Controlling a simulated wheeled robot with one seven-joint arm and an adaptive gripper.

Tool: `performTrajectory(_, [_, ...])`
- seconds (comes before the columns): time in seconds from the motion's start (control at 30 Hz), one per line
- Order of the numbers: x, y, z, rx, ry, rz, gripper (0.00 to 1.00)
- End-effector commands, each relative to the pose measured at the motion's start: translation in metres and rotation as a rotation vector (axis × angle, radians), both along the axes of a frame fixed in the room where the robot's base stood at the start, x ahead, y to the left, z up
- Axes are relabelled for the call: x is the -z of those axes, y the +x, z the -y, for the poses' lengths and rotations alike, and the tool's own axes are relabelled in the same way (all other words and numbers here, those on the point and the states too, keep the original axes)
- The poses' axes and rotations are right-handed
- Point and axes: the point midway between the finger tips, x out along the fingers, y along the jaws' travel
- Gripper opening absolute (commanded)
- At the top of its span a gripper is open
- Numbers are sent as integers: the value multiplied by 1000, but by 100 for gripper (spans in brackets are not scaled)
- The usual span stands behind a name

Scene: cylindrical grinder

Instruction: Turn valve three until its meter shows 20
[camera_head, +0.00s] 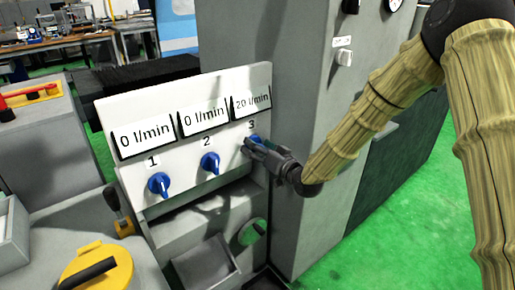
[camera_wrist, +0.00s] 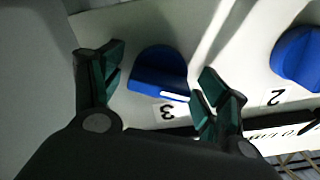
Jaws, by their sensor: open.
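A white panel (camera_head: 185,88) carries three blue valve knobs with meters above them. Valve three (camera_head: 256,139) is at the right end of the panel, partly hidden by my gripper (camera_head: 262,150). Its meter (camera_head: 251,102) reads 20 l/min. In the wrist view, valve three (camera_wrist: 158,72) lies between the two spread green-lined fingers of my gripper (camera_wrist: 158,78), with visible gaps on both sides. A white mark shows on the knob's edge, near the label 3. My gripper is open.
Valve two (camera_head: 210,163) and valve one (camera_head: 159,184) sit to the left, under meters reading 0 l/min. A grey machine cabinet (camera_head: 300,75) rises behind on the right. A yellow part with a black handle (camera_head: 100,268) is at front left. Green floor (camera_head: 400,215) is clear at right.

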Motion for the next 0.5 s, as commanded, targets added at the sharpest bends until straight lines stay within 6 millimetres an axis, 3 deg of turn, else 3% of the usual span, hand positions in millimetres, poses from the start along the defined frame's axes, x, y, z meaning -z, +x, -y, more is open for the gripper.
performTrajectory(0.27, [0,-9,8,1,1,-1,75])
performTrajectory(0.5, [0,-42,33,2,2,-2,75])
